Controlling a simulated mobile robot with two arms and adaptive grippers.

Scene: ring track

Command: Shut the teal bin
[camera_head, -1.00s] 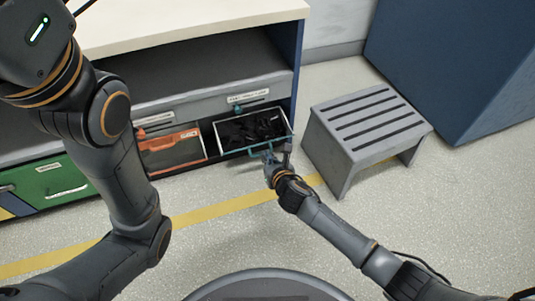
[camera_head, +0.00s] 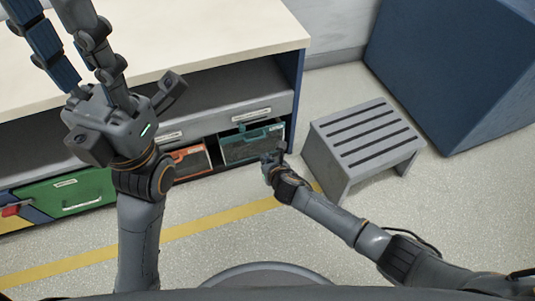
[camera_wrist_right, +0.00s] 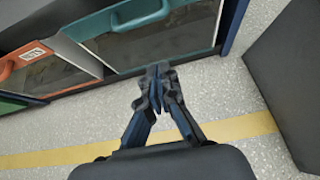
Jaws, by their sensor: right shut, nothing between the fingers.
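The teal bin (camera_head: 252,148) is in the low bay at the right end of the bench. Its front panel faces out, and a narrow dark gap shows above its top edge. In the right wrist view, the teal bin's handle (camera_wrist_right: 138,16) is near the top, and a grey side wall shows beside the orange bin, so the front stands out a little. My right gripper (camera_head: 271,158) is shut and empty, low in front of the bin's right part. Its fingertips (camera_wrist_right: 158,72) appear just apart from the front. My left gripper (camera_head: 85,45) is open and empty over the bench top.
An orange bin (camera_head: 190,161) is left of the teal one, and a green bin (camera_head: 75,191) is farther left. A grey slatted step stool (camera_head: 365,135) stands close to the right of my right gripper. A large blue block (camera_head: 455,75) is behind it.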

